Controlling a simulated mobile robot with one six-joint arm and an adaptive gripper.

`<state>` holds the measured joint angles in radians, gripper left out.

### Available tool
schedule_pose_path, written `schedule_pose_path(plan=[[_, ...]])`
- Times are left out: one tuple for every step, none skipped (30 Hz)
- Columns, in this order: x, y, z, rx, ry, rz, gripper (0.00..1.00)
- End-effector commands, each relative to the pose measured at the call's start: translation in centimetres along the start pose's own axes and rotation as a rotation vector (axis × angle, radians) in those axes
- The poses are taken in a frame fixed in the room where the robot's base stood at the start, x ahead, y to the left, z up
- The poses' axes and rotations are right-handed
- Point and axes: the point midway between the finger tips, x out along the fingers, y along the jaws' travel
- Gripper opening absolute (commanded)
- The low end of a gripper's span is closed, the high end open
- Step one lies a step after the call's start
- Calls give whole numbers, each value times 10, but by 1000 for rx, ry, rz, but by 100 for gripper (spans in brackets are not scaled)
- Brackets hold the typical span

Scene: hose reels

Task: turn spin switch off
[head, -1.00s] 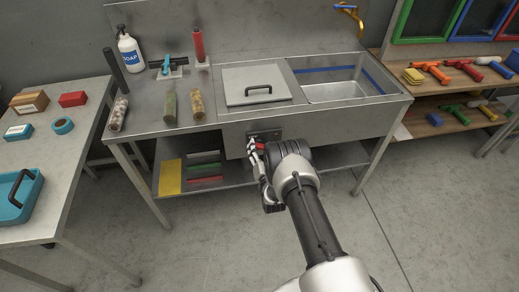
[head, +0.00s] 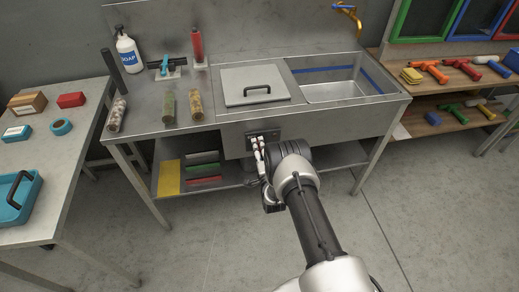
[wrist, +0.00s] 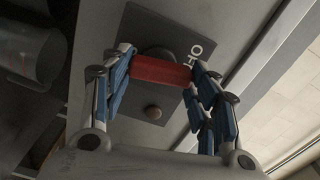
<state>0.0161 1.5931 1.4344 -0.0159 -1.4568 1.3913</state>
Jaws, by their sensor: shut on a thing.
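A dark switch plate (head: 265,134) is on the front panel below the sink counter. It also shows in the wrist view (wrist: 145,22), with partly visible white lettering and a small brownish round part (wrist: 153,113). A red switch handle (wrist: 160,72) stands out from the plate and lies crosswise between my fingers. My gripper (wrist: 161,64) is shut on this red handle, with blue finger pads on either side of it. In the head view, my gripper (head: 260,142) is at the plate, and it and my wrist hide the handle.
A metal counter has a lidded well (head: 254,85) and an open basin (head: 334,92) above the switch. A lower shelf (head: 222,181) runs below my gripper. A side table (head: 30,157) stands left; the floor in front is clear.

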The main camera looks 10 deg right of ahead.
Motion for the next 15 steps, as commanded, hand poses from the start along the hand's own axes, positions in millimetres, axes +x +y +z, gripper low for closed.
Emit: schedule_pose_path(plan=[[-1,1,0,30,-1,2,31],[-1,1,0,48,-1,2,31],[-1,1,0,71,-1,2,31],[-1,1,0,86,-1,2,31],[-1,1,0,101,-1,2,31],[-1,2,0,117,-1,2,31],[-1,2,0,130,-1,2,31],[-1,2,0,140,-2,2,31],[-1,2,0,153,-1,2,31],[-1,2,0,161,-2,2,31],[-1,2,0,168,-2,2,31],[-1,2,0,176,-2,2,31],[-1,2,0,182,-2,2,31],[-1,2,0,186,-2,2,31],[-1,2,0,191,-2,2,31]])
